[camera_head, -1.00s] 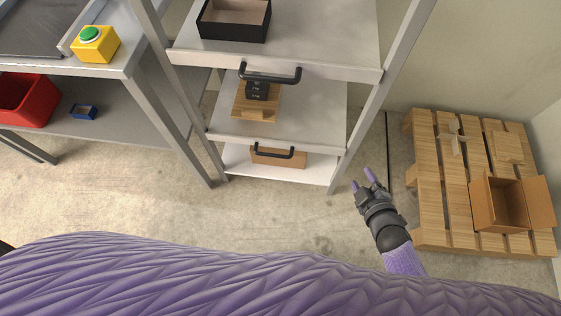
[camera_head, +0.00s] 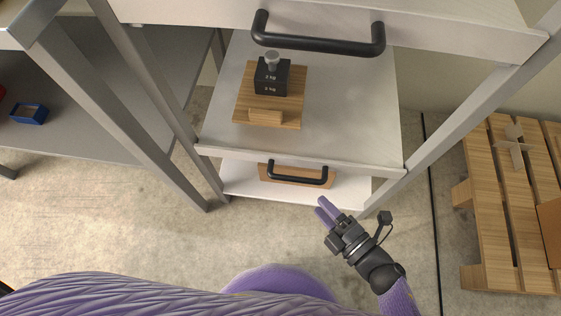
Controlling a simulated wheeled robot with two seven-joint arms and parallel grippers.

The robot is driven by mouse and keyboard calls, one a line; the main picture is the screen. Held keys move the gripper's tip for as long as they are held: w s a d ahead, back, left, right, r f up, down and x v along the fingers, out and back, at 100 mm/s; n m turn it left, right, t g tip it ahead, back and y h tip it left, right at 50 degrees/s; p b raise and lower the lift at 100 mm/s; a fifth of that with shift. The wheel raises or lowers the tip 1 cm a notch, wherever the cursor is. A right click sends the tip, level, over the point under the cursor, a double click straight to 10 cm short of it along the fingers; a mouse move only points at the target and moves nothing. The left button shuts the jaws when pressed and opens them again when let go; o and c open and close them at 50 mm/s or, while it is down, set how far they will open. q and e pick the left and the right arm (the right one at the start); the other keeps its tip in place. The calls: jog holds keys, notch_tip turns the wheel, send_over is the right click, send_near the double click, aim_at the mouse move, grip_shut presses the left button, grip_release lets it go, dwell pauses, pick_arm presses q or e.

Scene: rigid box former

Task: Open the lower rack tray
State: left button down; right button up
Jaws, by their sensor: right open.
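The lower rack tray (camera_head: 365,130) is a light grey pull-out tray in the metal rack. Its black bar handle (camera_head: 298,180) is at its front edge. My right gripper (camera_head: 325,209) has purple fingers pointing up and left. It is open and empty, a little below and right of the lower handle and apart from it in the picture. My left gripper is not in view.
An upper tray with a larger black handle (camera_head: 318,45) hangs above. A white bottom shelf (camera_head: 240,178) holds a brown box partly hidden behind the lower handle. Rack posts stand on both sides. A wooden pallet (camera_head: 482,225) is at right; a workbench with a blue bin (camera_head: 28,114) is at left.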

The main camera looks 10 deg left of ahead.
aim_at(295, 178)
jog(key=b+x, duration=0.3)
jog(key=x, duration=0.6)
jog(key=shift+s+a+f, duration=0.1)
jog(key=shift+a+f, duration=0.05)
jog(key=shift+f, duration=0.05)
jog(key=shift+w+a+r, duration=0.1)
jog(key=shift+w+a, duration=0.1)
jog(key=shift+w, duration=0.05)
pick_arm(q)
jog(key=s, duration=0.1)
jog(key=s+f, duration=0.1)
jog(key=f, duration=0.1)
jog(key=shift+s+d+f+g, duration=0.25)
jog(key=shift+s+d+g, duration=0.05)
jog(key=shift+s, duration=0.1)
pick_arm(e)
jog(key=shift+c, duration=0.2)
grip_shut()
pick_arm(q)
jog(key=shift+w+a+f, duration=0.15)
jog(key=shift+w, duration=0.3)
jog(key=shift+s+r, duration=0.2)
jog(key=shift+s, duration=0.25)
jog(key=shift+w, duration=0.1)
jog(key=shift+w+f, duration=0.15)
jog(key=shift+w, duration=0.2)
